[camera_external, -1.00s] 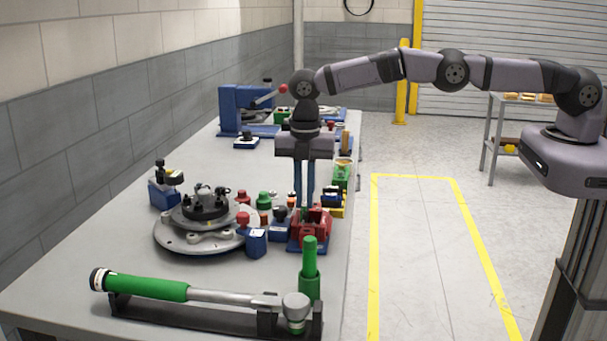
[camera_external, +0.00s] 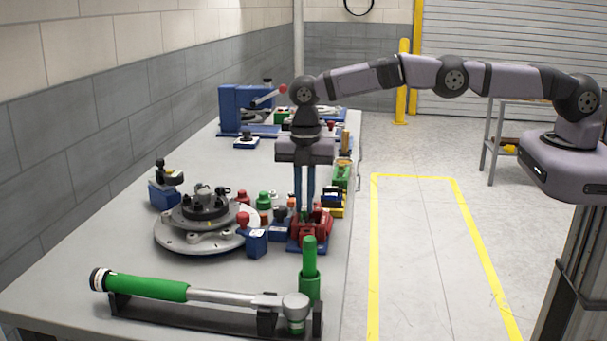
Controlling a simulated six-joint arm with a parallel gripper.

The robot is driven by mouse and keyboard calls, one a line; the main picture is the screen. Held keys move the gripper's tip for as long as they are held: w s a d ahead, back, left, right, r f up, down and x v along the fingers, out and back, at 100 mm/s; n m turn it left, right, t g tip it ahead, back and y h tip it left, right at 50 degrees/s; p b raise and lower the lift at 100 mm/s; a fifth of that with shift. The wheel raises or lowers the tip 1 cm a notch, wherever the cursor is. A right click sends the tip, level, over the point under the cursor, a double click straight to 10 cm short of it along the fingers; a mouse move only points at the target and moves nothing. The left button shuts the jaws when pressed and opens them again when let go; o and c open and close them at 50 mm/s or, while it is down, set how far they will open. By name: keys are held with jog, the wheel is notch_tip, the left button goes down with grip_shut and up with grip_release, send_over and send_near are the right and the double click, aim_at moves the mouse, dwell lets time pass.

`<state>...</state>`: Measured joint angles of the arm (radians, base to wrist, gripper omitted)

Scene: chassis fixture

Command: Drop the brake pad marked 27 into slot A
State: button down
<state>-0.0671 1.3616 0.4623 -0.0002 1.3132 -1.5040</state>
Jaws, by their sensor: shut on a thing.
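My gripper (camera_external: 304,208) points straight down, its two blue fingers close together at the red fixture (camera_external: 322,222) on a blue base. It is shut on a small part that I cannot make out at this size. The fingertips are down among the fixture's red walls, which partly hide them. I cannot read a mark 27 or a slot letter A anywhere, so I cannot tell which slot the fingers are over or whether the part touches it.
A round grey turntable (camera_external: 178,238) with a black hub stands left of the fixture. A green upright post (camera_external: 309,262) and a long green-handled tool (camera_external: 150,287) on a black rack are in front. A blue press (camera_external: 232,108) stands behind.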

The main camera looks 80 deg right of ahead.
jog(key=shift+f+b, duration=0.25)
jog(key=shift+b, duration=0.05)
dwell(0.4)
jog(key=c, duration=2.2)
grip_release()
jog(key=shift+r, duration=0.1)
jog(key=shift+r+p, duration=0.7)
jog(key=shift+r, duration=0.7)
jog(key=o, duration=0.6)
